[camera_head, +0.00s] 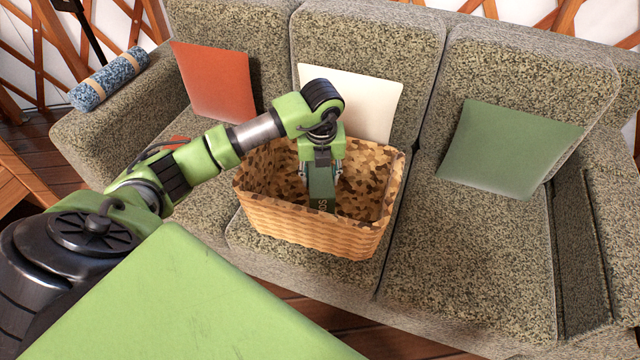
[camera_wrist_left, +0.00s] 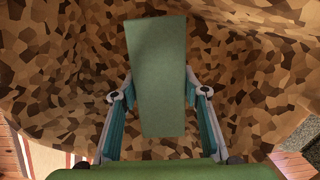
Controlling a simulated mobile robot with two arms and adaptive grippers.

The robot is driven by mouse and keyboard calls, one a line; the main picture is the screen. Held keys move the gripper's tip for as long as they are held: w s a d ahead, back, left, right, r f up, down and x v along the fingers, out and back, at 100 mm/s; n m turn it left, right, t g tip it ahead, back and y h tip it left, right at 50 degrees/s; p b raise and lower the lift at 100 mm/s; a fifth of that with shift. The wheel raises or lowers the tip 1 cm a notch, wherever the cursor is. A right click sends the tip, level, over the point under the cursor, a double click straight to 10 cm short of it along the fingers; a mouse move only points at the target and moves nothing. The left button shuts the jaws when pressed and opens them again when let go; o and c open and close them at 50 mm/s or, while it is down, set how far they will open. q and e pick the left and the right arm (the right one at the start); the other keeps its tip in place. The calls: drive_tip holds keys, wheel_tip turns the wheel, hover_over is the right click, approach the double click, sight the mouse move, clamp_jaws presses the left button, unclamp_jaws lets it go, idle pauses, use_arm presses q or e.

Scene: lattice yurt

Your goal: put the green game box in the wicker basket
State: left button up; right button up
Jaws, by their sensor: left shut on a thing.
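The wicker basket (camera_head: 310,236) stands on the middle seat of the sofa, with a brown patchwork-patterned lining that also fills much of the left wrist view (camera_wrist_left: 60,80). My left gripper (camera_head: 320,178) reaches down into the basket from above. It is shut on the green game box (camera_head: 321,190), which is upright inside the basket's opening with pale lettering near its lower end. In the left wrist view the box (camera_wrist_left: 158,75) sits between the two fingers (camera_wrist_left: 158,98). Whether the box touches the basket's bottom is hidden. My right gripper is not in view.
The grey-green sofa (camera_head: 465,270) holds an orange cushion (camera_head: 215,82), a cream cushion (camera_head: 365,98) behind the basket and a green cushion (camera_head: 510,148) at the right. A blue speckled roll (camera_head: 108,80) lies on the left armrest. The right seat is mostly clear.

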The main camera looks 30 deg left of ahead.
use_arm(q)
wheel_tip(320, 180, down, 3)
drive_tip(key=shift+r, duration=0.2)
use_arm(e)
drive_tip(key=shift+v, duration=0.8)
use_arm(q)
drive_tip(key=shift+f, duration=0.1)
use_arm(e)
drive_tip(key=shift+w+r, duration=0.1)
use_arm(q)
drive_tip(key=o, duration=1.5)
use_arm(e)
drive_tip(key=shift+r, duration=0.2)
use_arm(q)
drive_tip(key=r, duration=0.4)
drive_tip(key=s+r+p, duration=0.1)
drive_tip(key=r, duration=0.3)
drive_tip(key=d+r+p, duration=0.1)
drive_tip(key=r, duration=0.3)
drive_tip(key=shift+s+d, duration=0.1)
drive_tip(key=shift+s, duration=0.1)
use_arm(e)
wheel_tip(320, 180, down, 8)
